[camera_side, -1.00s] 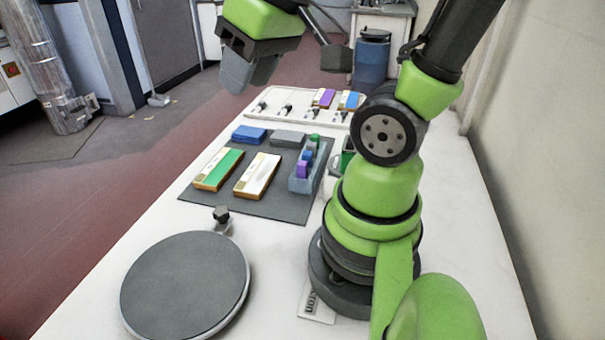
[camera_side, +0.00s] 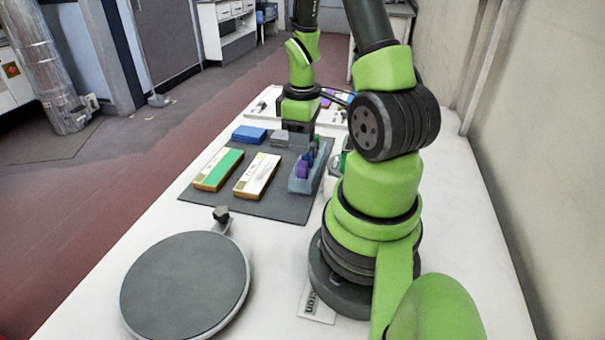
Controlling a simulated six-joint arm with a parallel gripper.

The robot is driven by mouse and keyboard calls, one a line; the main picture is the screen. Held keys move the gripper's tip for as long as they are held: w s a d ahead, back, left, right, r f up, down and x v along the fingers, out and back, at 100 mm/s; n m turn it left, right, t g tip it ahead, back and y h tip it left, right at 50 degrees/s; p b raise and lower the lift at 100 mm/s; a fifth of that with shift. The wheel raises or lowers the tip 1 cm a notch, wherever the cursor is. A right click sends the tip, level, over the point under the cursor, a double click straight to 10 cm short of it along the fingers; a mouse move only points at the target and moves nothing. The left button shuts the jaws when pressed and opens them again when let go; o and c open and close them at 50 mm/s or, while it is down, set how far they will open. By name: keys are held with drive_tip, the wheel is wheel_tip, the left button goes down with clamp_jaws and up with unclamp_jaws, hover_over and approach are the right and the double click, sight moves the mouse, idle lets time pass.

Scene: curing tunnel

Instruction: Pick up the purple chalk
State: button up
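A small purple piece (camera_side: 302,170), likely the purple chalk, stands in a narrow grey-blue holder (camera_side: 298,185) on the dark mat. Blue pieces (camera_side: 310,157) are behind it in the same holder. My gripper (camera_side: 298,150) points down just behind the purple piece, over the far part of the mat near a grey block (camera_side: 279,139). Its fingers are small and dark here, so their opening and any contact with the holder's pieces cannot be made out.
A green-topped box (camera_side: 218,169), a white-topped box (camera_side: 257,175) and a blue block (camera_side: 249,134) lie on the mat (camera_side: 210,196). A round grey plate (camera_side: 185,285) is at the front left. A white tray (camera_side: 262,104) is behind.

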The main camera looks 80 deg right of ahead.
sight(302, 163)
drive_tip(key=shift+f, duration=2.75)
clamp_jaws()
